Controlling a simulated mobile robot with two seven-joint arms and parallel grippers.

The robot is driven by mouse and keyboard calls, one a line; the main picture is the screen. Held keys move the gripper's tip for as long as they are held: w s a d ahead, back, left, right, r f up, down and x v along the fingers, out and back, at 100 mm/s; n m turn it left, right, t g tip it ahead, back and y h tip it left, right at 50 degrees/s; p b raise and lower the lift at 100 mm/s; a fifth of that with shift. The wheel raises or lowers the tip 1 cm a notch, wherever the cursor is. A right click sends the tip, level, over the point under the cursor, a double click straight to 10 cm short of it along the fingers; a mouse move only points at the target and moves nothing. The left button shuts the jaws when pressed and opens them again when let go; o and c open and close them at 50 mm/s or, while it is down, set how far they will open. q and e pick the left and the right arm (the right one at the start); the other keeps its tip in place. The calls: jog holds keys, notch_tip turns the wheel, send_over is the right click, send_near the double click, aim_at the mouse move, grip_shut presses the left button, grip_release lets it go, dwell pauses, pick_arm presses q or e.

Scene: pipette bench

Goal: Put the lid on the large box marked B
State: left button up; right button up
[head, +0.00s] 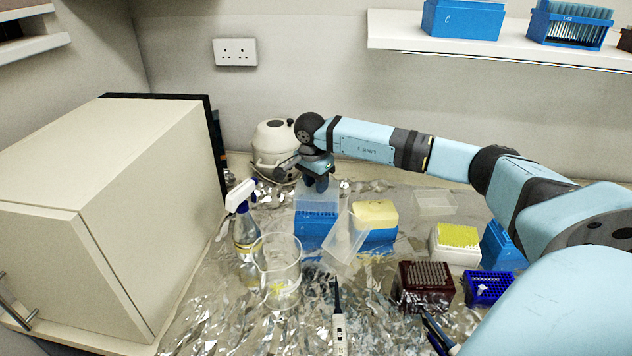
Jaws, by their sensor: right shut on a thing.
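A blue box (313,231) stands on the foil-covered bench in the middle, and I cannot read any mark on it. A translucent lid (317,203) is at the top of this blue box; I cannot tell whether it is fully seated. My right gripper (319,186) points down at the top of this lid, shut on it, though its fingertips are partly hidden. Another clear lid or cover (345,238) is tilted between the blue box and a blue box with a pale yellow top (375,217). My left gripper is not in view.
A glass beaker (278,270) and a spray bottle (243,225) stand left of the box. A pipette (339,320) lies in front. A yellow-topped white rack (455,243), dark red rack (425,283) and blue rack (488,287) are right. A clear lid (435,203) lies behind them.

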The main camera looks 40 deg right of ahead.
jog(key=shift+f, duration=0.1)
jog(key=shift+f+b, duration=0.55)
jog(key=shift+f, duration=0.15)
dwell(0.4)
jog(key=shift+f+b, duration=0.35)
jog(key=shift+f, duration=0.15)
jog(key=o, duration=1)
